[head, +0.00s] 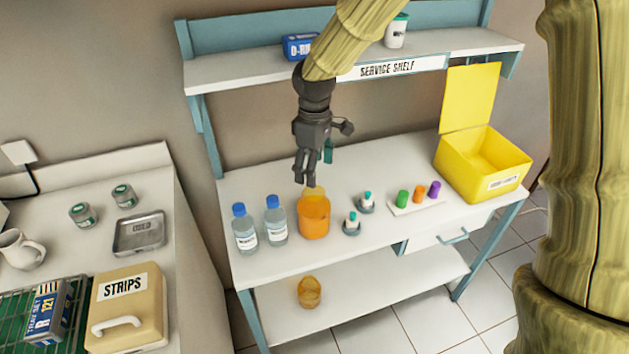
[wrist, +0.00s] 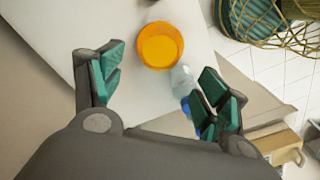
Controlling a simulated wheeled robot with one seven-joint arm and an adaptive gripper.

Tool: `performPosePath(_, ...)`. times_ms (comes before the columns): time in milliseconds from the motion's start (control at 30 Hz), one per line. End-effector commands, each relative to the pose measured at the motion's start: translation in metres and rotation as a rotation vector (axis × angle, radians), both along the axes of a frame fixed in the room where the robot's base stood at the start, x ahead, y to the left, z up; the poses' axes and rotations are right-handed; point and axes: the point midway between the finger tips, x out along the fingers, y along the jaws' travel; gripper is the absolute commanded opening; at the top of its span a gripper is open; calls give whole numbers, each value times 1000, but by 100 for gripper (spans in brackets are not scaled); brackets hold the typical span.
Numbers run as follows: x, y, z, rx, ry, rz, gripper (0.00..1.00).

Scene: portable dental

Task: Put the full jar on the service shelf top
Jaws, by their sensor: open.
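An orange jar (head: 314,217) stands upright on the bench and looks filled; a smaller amber jar (head: 309,291) stands on the lower board, and its contents are hard to tell. The service shelf (head: 440,47) is the upper board with the "SERVICE SHELF" label. My gripper (head: 306,178) is open and empty, pointing down just above and behind the orange jar in the head view. In the wrist view the orange jar (wrist: 160,45) lies ahead, between the lines of the open fingers (wrist: 160,80), not gripped.
Two blue-capped bottles (head: 258,226) stand close left of the orange jar. Small teal-topped vials (head: 352,223), a rack of coloured caps (head: 415,200) and an open yellow bin (head: 482,165) are to the right. The shelf holds a blue box (head: 297,46) and a green-lidded white cup (head: 397,32).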

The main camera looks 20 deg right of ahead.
Motion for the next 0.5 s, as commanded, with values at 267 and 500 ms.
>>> performPosePath(267, 0, 0, 25, 1, -1, -1, 75)
performPosePath(500, 0, 0, 29, 0, 0, -1, 75)
